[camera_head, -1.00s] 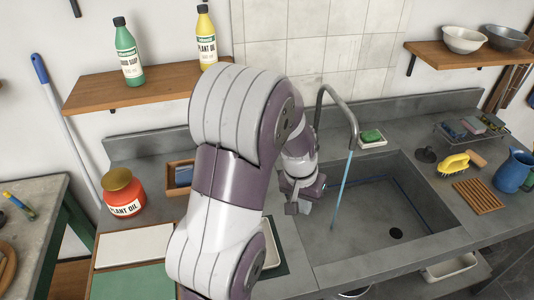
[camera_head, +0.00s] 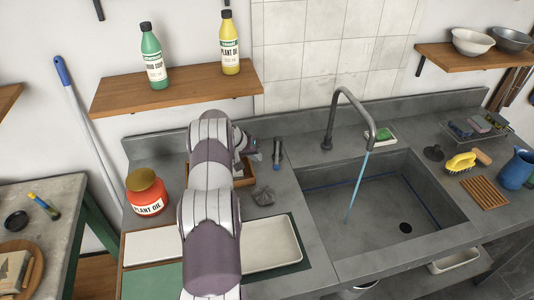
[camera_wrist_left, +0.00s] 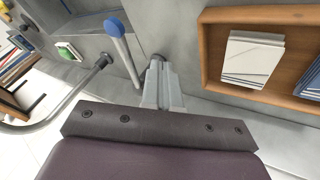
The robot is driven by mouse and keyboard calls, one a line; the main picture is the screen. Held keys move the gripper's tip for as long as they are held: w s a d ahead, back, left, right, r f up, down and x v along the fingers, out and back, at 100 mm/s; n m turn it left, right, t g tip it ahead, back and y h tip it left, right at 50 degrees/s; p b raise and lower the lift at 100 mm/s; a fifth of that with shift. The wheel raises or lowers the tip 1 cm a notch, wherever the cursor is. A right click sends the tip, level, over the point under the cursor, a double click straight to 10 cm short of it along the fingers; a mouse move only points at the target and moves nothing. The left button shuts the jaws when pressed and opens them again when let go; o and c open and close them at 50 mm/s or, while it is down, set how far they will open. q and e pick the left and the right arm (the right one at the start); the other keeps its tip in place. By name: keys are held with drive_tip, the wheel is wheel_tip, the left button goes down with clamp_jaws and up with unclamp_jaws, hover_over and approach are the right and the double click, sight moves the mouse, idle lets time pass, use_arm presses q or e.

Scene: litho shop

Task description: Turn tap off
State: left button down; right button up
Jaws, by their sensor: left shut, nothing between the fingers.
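A grey gooseneck tap (camera_head: 345,100) stands at the back of the sink (camera_head: 440,185), and a blue stream of water (camera_head: 357,188) runs from its spout. A small upright lever (camera_head: 276,154) stands on the counter left of the spout. In the left wrist view the lever (camera_wrist_left: 122,52) has a blue ball end, and the spout pipe (camera_wrist_left: 72,98) curves at the left. My left gripper (camera_wrist_left: 158,68) is shut and empty, just right of the lever. In the head view my left gripper (camera_head: 256,148) is small and partly hidden by its wrist, left of the lever. My right gripper is not in view.
A wooden box (camera_head: 246,178) with cards lies close to my left wrist. A shelf with bottles (camera_head: 175,87) hangs above.

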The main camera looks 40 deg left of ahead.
sight(277, 152)
use_arm(q)
drive_tip(key=w+d+p, duration=0.2)
drive_tip(key=d, duration=0.1)
drive_tip(key=shift+w+d+f, duration=0.1)
drive_tip(key=shift+d+f, duration=0.15)
drive_tip(key=shift+f, duration=0.15)
drive_tip(key=shift+w, duration=0.1)
drive_tip(key=d+n+b, duration=0.1)
drive_tip(key=w+d+y+b, duration=0.1)
drive_tip(key=b, duration=0.1)
drive_tip(key=w+d+n+b, duration=0.1)
drive_tip(key=d+b, duration=0.1)
drive_tip(key=shift+n+y, duration=0.3)
drive_tip(key=shift+w+r, duration=0.1)
